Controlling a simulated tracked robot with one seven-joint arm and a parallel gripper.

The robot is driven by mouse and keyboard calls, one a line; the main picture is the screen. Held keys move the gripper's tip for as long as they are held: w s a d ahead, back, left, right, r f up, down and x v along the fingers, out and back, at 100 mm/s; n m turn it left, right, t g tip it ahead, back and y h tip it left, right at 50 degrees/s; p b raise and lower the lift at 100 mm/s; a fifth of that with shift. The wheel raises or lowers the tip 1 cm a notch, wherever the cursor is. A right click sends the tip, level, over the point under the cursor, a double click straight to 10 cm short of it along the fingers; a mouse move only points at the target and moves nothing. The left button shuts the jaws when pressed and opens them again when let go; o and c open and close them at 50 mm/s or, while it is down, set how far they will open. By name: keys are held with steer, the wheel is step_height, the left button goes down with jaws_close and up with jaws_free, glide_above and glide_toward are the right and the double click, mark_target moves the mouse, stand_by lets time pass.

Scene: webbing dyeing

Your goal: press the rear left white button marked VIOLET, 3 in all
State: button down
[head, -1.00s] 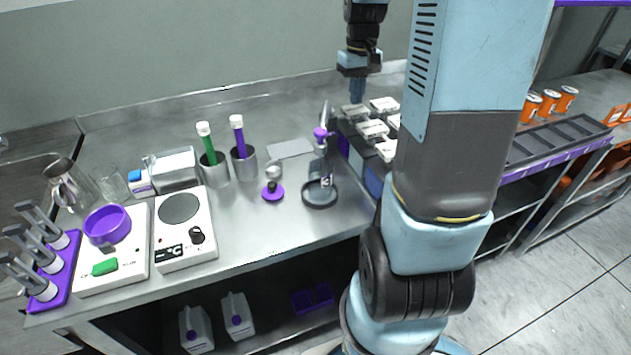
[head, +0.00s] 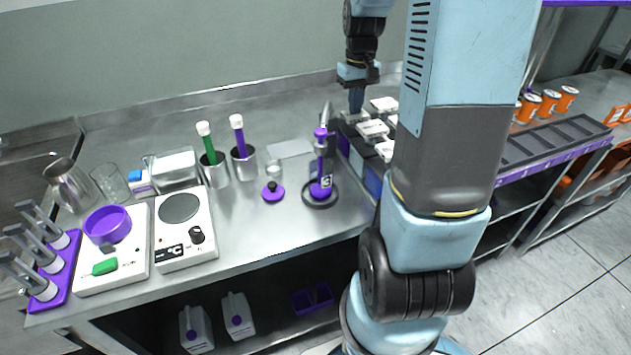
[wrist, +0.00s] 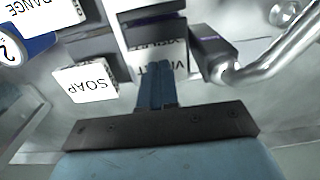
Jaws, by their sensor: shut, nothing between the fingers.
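The white button marked VIOLET (wrist: 180,72) is under my fingertips in the wrist view, its lettering upside down and partly covered. In the head view the rear left white button (head: 350,117) shows below my gripper (head: 356,108). My gripper is shut and empty, pointing down with its fingertips at the button, apparently touching it. The fingers also show in the wrist view (wrist: 157,88). A purple column runs down at the spout of the dispenser (head: 321,134) into the dark round dish (head: 320,202), which has purple in it.
Neighbouring white buttons sit close by, including SOAP (wrist: 86,83) and ORANGE (wrist: 60,10). A curved metal pipe (wrist: 275,60) passes right of the buttons in the wrist view. Metal cups (head: 244,166) with coloured tubes and a hotplate (head: 186,240) stand on the left bench.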

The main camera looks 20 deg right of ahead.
steer(key=shift+r, duration=1.25)
steer(key=shift+f, duration=0.1)
steer(key=shift+f, duration=1.15)
steer(key=shift+r, duration=1.25)
steer(key=shift+f, duration=0.2)
